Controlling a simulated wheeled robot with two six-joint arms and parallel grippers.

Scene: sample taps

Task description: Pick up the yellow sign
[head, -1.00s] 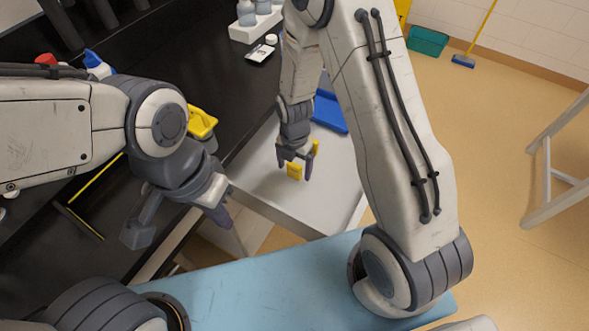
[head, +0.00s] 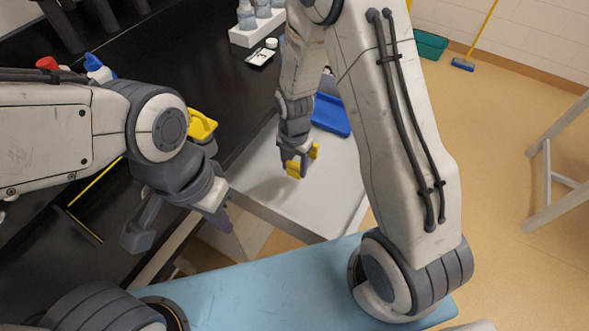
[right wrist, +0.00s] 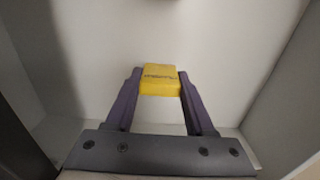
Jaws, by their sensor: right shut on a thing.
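The yellow sign (head: 294,169) is in my right gripper (head: 297,166), over the pale grey sink-like surface in the middle of the head view. Parts of the sign show on both sides of the fingers. In the right wrist view the sign (right wrist: 160,80) is a yellow block with a dark printed line, between the two purple-grey fingertips (right wrist: 160,82), which press on its sides. I cannot tell whether its underside touches the surface. My left gripper (head: 180,228) is open and empty, with its fingers wide apart, left of the sink near the dark counter's front edge.
The pale sink (head: 325,210) has walls around the right gripper. A blue tray (head: 331,115) lies behind it. A white rack with bottles (head: 257,32) and spray bottles (head: 97,68) stand on the black counter (head: 235,95). A yellow object (head: 202,125) is near my left wrist.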

